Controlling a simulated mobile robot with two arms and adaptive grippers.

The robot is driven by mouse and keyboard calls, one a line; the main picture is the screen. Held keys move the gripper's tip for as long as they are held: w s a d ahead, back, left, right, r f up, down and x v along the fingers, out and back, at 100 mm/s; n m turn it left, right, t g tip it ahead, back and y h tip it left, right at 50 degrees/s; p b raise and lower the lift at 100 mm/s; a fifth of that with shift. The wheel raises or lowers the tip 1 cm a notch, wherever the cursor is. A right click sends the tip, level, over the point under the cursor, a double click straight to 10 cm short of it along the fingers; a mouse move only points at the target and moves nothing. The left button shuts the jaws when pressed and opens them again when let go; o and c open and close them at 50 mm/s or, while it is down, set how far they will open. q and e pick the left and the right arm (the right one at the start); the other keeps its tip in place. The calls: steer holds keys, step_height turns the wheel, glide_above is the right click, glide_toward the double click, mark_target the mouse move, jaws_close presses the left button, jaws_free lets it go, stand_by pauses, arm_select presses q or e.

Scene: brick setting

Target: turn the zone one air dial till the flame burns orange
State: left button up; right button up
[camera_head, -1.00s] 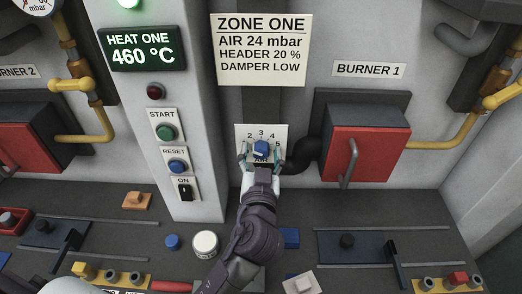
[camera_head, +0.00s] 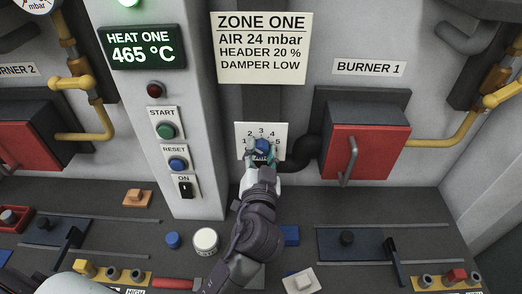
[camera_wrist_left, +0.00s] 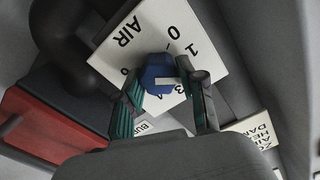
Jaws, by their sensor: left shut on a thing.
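The air dial (camera_head: 263,144) is a blue knob on a white numbered plate (camera_head: 281,131) below the ZONE ONE sign (camera_head: 261,47). My left gripper (camera_head: 260,155) is shut on the knob from the front, covering the plate's lower part. The left wrist view shows the blue knob (camera_wrist_left: 158,74) between my teal-padded fingers. Its white mark points toward the right finger, near the 3; that finger hides part of the scale. Burner 1 (camera_head: 370,152) has a red front with a grey handle; no flame shows in these views. My right gripper is not in view.
The HEAT ONE display (camera_head: 143,47) reads 465 °C. START, RESET and ON controls line the pillar left of the dial. A black pipe (camera_head: 303,157) runs close to the dial's right. The sloped console below carries sliders, a white round cap (camera_head: 205,241) and small loose blocks.

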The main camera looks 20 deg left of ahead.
arm_select(q)
steer(key=m+p, duration=0.1)
steer(key=m, duration=0.2)
steer(key=shift+r+m, duration=0.1)
steer(key=shift+m, duration=0.5)
steer(key=o, duration=1.1)
steer(key=shift+o, duration=0.2)
steer(key=v, duration=1.2)
steer(key=shift+d, duration=0.1)
